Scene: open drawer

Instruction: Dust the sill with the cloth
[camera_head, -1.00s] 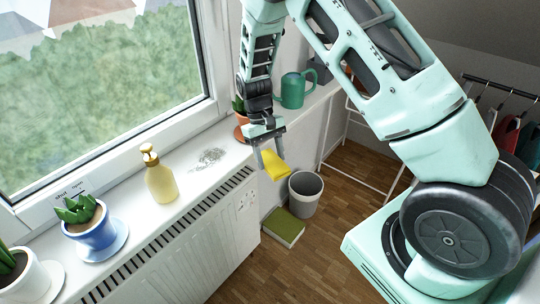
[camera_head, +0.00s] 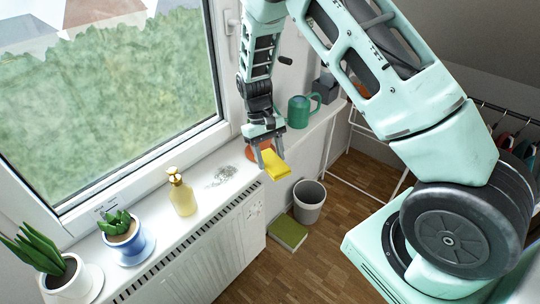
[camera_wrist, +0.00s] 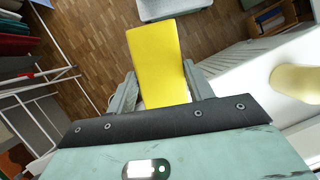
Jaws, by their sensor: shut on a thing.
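My gripper (camera_head: 266,155) is shut on a yellow cloth (camera_head: 275,164), held just beyond the sill's front edge, above the floor. In the wrist view the cloth (camera_wrist: 158,60) sticks out from between the two fingers. The white sill (camera_head: 207,195) runs along under the window. A grey patch of dust (camera_head: 222,176) lies on it, to the left of my gripper and apart from the cloth.
A yellow pump bottle (camera_head: 181,193), a blue pot (camera_head: 125,243) and a white pot (camera_head: 72,278) stand on the sill left of the dust. A terracotta pot is partly hidden behind my gripper. A green watering can (camera_head: 298,112) stands farther back. A bin (camera_head: 308,203) and green book (camera_head: 288,234) are on the floor.

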